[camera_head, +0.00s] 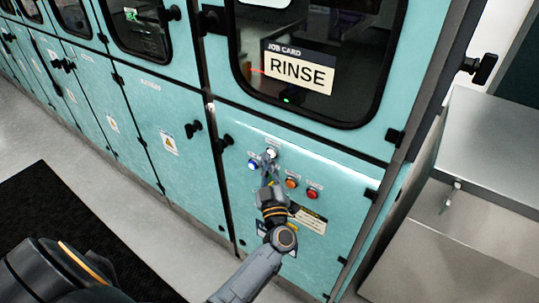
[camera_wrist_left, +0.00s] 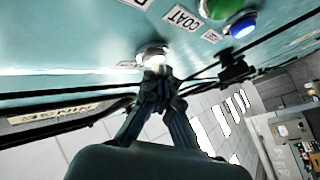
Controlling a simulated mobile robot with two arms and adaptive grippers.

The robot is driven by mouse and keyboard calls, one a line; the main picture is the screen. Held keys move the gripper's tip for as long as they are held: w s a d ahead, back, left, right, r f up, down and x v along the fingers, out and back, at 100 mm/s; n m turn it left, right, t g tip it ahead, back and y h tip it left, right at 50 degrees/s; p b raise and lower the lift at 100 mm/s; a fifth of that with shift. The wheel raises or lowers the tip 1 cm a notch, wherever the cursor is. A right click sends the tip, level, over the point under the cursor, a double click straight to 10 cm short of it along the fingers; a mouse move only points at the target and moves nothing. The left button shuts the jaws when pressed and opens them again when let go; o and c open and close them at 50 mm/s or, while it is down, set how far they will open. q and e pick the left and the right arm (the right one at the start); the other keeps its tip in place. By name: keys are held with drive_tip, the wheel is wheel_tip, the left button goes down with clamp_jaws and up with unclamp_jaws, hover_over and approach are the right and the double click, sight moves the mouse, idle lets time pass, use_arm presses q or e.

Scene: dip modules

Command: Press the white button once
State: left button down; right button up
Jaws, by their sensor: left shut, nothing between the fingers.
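The white button (camera_head: 271,152) is on the teal cabinet's lower panel, at the top of a small group of buttons. In the left wrist view the white button (camera_wrist_left: 152,57) looks bright inside a metal ring. My left gripper (camera_head: 269,164) is shut and empty, with its fingertips right at the white button. In the left wrist view the gripper's fingertips (camera_wrist_left: 158,73) overlap the button's lower edge. I cannot tell whether they touch it. My right gripper is not in view.
A blue button (camera_head: 253,164) sits left of the fingertips; an orange button (camera_head: 291,183) and a red button (camera_head: 312,192) sit right. A green button (camera_wrist_left: 220,7) shows in the left wrist view. A window with a RINSE card (camera_head: 298,70) is above. A metal cabinet (camera_head: 480,150) stands right.

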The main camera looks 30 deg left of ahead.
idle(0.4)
use_arm(q)
drive_tip(key=shift+s+p, duration=0.5)
drive_tip(key=shift+s, duration=0.3)
drive_tip(key=s, duration=0.1)
drive_tip(key=s+p, duration=0.1)
drive_tip(key=s, duration=0.1)
drive_tip(key=s+p, duration=0.1)
drive_tip(key=s, duration=0.1)
drive_tip(key=shift+a, duration=0.3)
idle(0.5)
